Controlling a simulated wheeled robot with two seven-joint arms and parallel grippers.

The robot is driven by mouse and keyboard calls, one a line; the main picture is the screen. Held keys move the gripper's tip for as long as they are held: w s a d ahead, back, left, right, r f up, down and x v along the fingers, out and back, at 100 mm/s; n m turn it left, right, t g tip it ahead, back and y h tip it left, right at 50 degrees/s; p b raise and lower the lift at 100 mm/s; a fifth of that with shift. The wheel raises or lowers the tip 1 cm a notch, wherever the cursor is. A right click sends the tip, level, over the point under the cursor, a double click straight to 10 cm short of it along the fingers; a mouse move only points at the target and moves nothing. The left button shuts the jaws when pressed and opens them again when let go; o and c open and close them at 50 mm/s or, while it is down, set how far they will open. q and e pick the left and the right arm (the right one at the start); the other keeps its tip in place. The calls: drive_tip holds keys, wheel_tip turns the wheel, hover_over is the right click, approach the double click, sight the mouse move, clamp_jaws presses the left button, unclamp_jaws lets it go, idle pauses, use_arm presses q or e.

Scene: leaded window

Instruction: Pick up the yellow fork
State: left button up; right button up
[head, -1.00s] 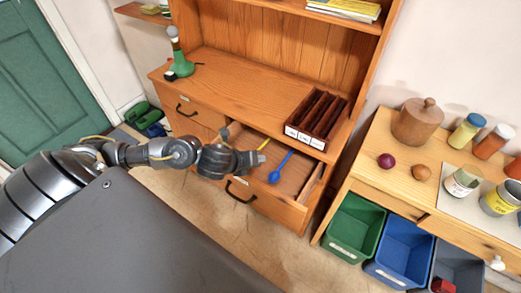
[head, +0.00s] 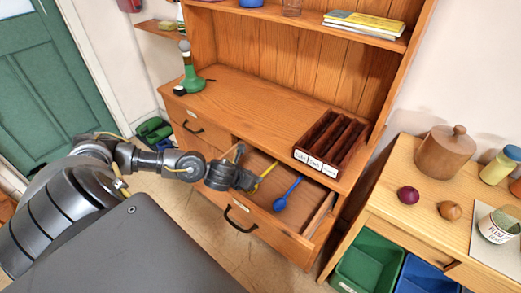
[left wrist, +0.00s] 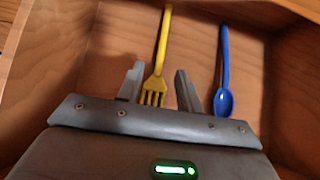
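The yellow fork (head: 266,171) lies in the open drawer (head: 315,227) of the wooden hutch. In the left wrist view the fork (left wrist: 163,40) points its tines toward my gripper. My left gripper (head: 248,180) is at the drawer, over the tine end of the fork. In the left wrist view its fingers (left wrist: 158,82) stand apart, one on each side of the fork, with gaps between. Whether they are down at the fork's height I cannot tell. A blue spoon (head: 288,194) lies to the right of the fork. My right gripper is out of view.
A dark divided box (head: 330,145) stands on the hutch top above the drawer. A side table (head: 385,195) with a wooden jar (head: 444,155) and green and blue bins is at the right.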

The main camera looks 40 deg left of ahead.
sight(262, 175)
use_arm(q)
drive_tip(key=shift+x, duration=3.3)
drive_tip(key=shift+w+r, duration=0.15)
drive_tip(key=shift+c, duration=0.4)
clamp_jaws()
